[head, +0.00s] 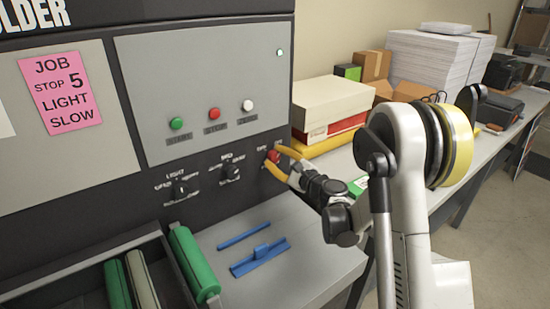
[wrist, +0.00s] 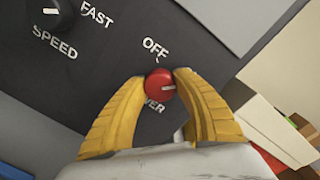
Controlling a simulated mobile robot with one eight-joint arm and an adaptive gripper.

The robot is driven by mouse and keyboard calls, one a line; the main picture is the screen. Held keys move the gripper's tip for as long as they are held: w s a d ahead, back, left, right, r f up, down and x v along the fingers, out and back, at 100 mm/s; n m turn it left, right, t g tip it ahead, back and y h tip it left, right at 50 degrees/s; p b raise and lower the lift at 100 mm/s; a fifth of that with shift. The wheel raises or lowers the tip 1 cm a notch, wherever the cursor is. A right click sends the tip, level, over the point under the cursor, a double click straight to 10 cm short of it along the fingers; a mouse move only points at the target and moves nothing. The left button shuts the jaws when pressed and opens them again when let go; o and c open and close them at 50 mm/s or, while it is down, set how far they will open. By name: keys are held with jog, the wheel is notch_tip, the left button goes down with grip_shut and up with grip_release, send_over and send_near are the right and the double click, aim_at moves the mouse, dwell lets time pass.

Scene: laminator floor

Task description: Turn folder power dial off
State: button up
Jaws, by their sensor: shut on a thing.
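The folder's red power dial (wrist: 160,84) sits on the dark panel between my gripper's two yellow fingers. My gripper (wrist: 160,82) is shut on it, one fingertip on each side. In the wrist view the word OFF stands above the dial, and a partly hidden label ending in VER is below it. The dial's white mark points to the right in the wrist view, not at OFF. In the head view the red dial (head: 272,156) is at the panel's right edge, with my gripper (head: 275,155) around it.
A black speed dial (head: 233,172) and a light dial (head: 180,190) are to the left on the panel. Green, red and white buttons (head: 214,114) sit above. A pink note (head: 60,92) is at upper left. Boxes (head: 335,100) stand close on the right. Blue parts (head: 260,258) lie below.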

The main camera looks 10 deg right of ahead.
jog(key=n+b, duration=0.1)
jog(key=n, duration=0.3)
jog(key=n+b, duration=0.1)
jog(key=n, duration=0.3)
jog(key=n+b, duration=0.1)
jog(key=n, duration=0.3)
jog(key=shift+n+h, duration=0.3)
jog(key=shift+n, duration=0.1)
jog(key=n+b, duration=0.1)
jog(key=n, duration=0.3)
jog(key=shift+h, duration=0.3)
jog(key=o, duration=1.2)
jog(key=shift+a, duration=0.1)
